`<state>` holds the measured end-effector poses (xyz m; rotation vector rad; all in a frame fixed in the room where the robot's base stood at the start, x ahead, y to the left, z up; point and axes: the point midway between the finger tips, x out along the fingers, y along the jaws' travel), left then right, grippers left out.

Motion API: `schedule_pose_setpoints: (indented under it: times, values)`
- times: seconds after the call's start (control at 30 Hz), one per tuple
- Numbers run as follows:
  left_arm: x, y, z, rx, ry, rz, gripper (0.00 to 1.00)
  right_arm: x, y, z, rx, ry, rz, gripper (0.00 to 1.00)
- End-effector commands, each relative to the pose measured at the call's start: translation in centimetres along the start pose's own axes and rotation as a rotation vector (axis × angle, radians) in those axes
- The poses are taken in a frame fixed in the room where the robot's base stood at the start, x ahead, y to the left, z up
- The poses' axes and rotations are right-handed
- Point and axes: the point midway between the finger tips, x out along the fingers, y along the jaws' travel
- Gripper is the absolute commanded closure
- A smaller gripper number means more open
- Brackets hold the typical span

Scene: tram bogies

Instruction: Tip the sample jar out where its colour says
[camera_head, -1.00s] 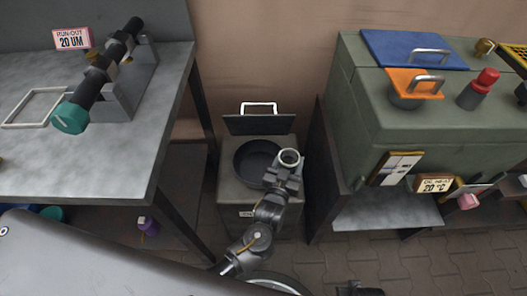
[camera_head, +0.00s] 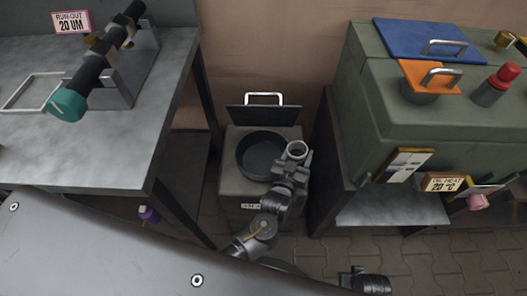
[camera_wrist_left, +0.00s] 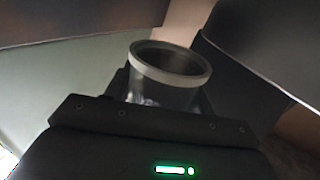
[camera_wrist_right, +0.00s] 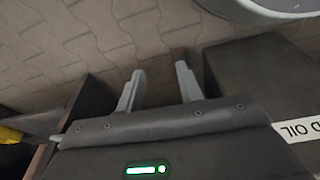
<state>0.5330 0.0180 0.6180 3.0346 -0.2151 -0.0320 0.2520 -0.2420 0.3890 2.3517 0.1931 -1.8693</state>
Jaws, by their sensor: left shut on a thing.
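The sample jar (camera_head: 297,149) shows as a pale round rim in the head view. My left gripper (camera_head: 291,165) is shut on it. In the left wrist view the jar (camera_wrist_left: 170,78) is clear-walled with a grey rim and looks upright; its inside is dark and I cannot tell the colour of its contents. The jar is at the right edge of a round black basin (camera_head: 247,143), set in a grey cabinet with its lid (camera_head: 262,115) raised. My right gripper (camera_wrist_right: 160,82) is open and empty, low over the paving.
A label reading "D OIL" (camera_wrist_right: 298,130) is partly cut off in the right wrist view. A steel bench (camera_head: 150,140) stands left. A green machine (camera_head: 440,110) with blue and orange lids stands right, above a shelf.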

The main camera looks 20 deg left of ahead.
Motion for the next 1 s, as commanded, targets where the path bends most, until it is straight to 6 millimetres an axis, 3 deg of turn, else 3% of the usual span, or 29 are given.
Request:
schedule_pose_setpoints:
  times: [0.57,1.0]
  values:
    - [0.2,-1.5,-0.6,-0.288,-0.036,0.002,0.72,-1.4,-0.1,-0.7,0.003,0.006,-0.001,0.64]
    - [0.4,-3.0,-0.9,-0.495,-0.064,0.002,0.72,-4.5,0.4,-2.0,0.006,0.029,0.007,0.64]
